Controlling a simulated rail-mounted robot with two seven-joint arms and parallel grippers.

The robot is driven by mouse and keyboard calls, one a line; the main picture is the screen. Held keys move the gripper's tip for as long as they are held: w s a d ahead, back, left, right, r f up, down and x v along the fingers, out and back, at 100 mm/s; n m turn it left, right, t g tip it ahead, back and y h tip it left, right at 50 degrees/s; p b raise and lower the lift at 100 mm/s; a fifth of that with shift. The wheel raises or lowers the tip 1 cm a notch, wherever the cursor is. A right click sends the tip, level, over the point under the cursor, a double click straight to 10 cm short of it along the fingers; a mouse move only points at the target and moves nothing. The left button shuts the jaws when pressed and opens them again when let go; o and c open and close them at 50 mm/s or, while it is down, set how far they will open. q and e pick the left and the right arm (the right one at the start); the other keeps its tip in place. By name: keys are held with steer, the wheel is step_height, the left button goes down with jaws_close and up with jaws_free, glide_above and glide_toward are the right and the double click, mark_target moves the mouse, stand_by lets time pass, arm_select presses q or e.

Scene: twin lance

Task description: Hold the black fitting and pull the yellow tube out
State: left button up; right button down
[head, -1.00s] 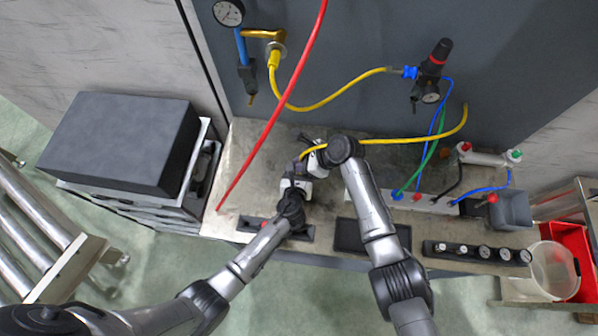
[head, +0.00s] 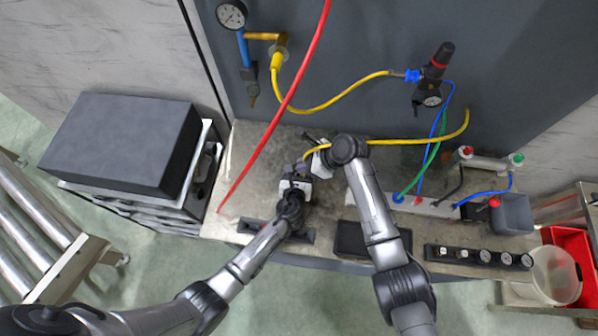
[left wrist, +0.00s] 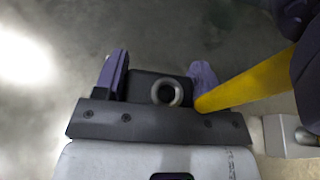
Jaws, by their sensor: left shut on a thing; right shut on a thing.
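My left gripper (head: 301,169) is shut on the black fitting (left wrist: 142,86), which sits between its purple fingers in the left wrist view. The fitting's grey ring (left wrist: 167,92) shows an open hole facing the camera. The yellow tube (head: 415,141) runs along the bench to my right gripper (head: 310,160), which is shut on it close to the left gripper. In the left wrist view the tube (left wrist: 250,82) slants in from the right. Its end lies just right of the ring, apart from the hole. The fitting is too small to make out in the head view.
A red hose (head: 275,118) hangs across the left of the bench (head: 240,165). Another yellow hose (head: 335,100) loops along the back panel. A manifold with blue and green lines (head: 428,206) and a black regulator (head: 434,70) are on the right. Black trays lie at the front edge.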

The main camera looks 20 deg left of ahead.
arm_select(q)
steer(key=o, duration=1)
steer(key=f, duration=0.1)
steer(key=s+f, duration=0.1)
steer(key=shift+s+f+g, duration=0.25)
steer(key=shift+f+g, duration=0.05)
arm_select(e)
steer(key=shift+n+y, duration=0.3)
steer(key=shift+y, duration=0.1)
steer(key=a+r, duration=0.2)
steer(key=r, duration=0.1)
steer(key=shift+s+a+r, duration=0.1)
steer(key=shift+a+r, duration=0.05)
steer(key=shift+a, duration=0.05)
arm_select(q)
steer(key=shift+d, duration=0.1)
steer(key=shift+s+d+r, duration=0.1)
steer(key=shift+s+r, duration=0.05)
steer(key=shift+s, duration=0.05)
steer(key=v, duration=0.3)
steer(key=r+v, duration=0.1)
steer(key=v, duration=0.3)
steer(key=r+v, duration=0.1)
steer(key=v, duration=0.3)
steer(key=shift+w, duration=0.35)
arm_select(e)
steer(key=shift+d+f, duration=0.2)
steer(key=shift+f, duration=0.2)
steer(key=shift+d, duration=0.1)
